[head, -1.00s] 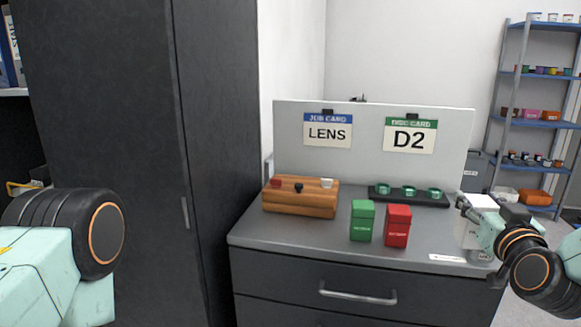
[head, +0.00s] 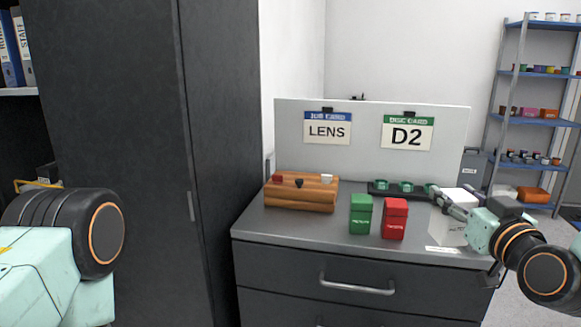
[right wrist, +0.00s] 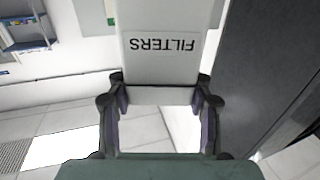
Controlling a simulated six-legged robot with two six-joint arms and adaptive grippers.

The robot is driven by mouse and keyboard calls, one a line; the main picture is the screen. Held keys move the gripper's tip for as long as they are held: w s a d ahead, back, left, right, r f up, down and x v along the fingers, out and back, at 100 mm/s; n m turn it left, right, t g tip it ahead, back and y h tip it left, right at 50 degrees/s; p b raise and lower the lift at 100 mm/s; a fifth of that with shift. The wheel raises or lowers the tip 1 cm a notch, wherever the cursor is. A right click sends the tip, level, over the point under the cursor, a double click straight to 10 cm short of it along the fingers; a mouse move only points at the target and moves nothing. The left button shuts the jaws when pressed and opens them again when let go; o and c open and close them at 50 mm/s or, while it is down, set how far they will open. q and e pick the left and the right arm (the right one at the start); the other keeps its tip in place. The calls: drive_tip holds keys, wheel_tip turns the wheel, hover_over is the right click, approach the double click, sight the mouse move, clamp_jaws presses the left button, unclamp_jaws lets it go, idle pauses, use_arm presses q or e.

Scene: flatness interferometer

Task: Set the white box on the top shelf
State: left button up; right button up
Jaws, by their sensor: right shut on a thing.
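The white box (head: 451,232) is held in my right gripper (head: 456,206) at the right end of the grey bench. Part of it is hidden behind the fingers. In the right wrist view the box (right wrist: 165,25) sits between the two fingers (right wrist: 160,100), and its FILTERS label reads upside down. The gripper is shut on it. Whether the box touches the bench top is not clear. A rack at the back right has blue shelves; its top shelf (head: 553,25) holds several small jars. My left gripper is out of view; only part of that arm shows.
On the bench (head: 290,223) stand a green box (head: 361,214), a red box (head: 395,218), a wooden block (head: 300,196) and a black tray (head: 385,194) with green rings. A board (head: 370,160) with two cards rises behind. A dark cabinet (head: 120,120) stands left; binders (head: 14,50) sit farther left.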

drive_tip(key=s+a+f+n+g+y, duration=0.1)
drive_tip(key=s+a+f+y, duration=0.3)
drive_tip(key=f, duration=0.5)
drive_tip(key=s+a+f+n+g+y, duration=0.1)
drive_tip(key=s+a+f+n+y, duration=0.2)
drive_tip(key=s+a+f, duration=0.4)
wheel_tip(320, 180, down, 3)
drive_tip(key=s+n, duration=0.1)
drive_tip(key=s, duration=0.2)
drive_tip(key=shift+a+y, duration=0.4)
drive_tip(key=shift+w+a+f, duration=0.1)
